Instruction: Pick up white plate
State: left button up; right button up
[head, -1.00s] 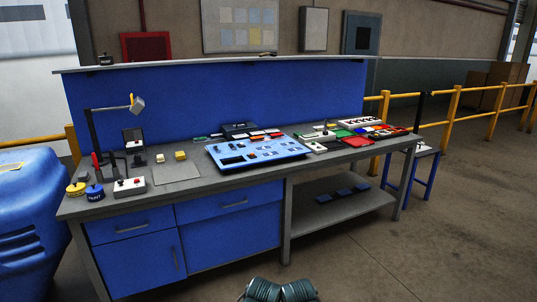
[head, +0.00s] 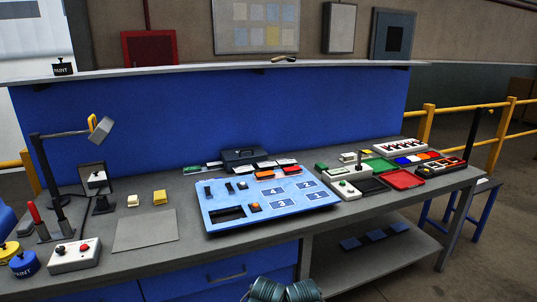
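No clearly white plate stands out. The panel has raised blocks, a dark rectangular opening and spots marked with numbers. Two teal rounded parts of mine show at the bottom centre edge; neither gripper's fingers can be seen.
The grey workbench (head: 335,227) has a control box (head: 75,256), paint pots (head: 25,264) and a lamp (head: 100,128) at left. Colored trays (head: 405,179) and a white box (head: 343,190) crowd its right. A yellow railing (head: 427,125) stands beyond.

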aim_at(266, 164)
jog(key=i+l+u, duration=0.1)
jog(key=i+u, duration=0.2)
jog(key=i, duration=0.15)
jog(key=i+l+u, duration=0.25)
jog(key=i, duration=0.2)
jog(key=i+l+u, duration=0.3)
jog(key=i, duration=0.15)
jog(key=l, duration=1.45)
jog(key=k, duration=0.1)
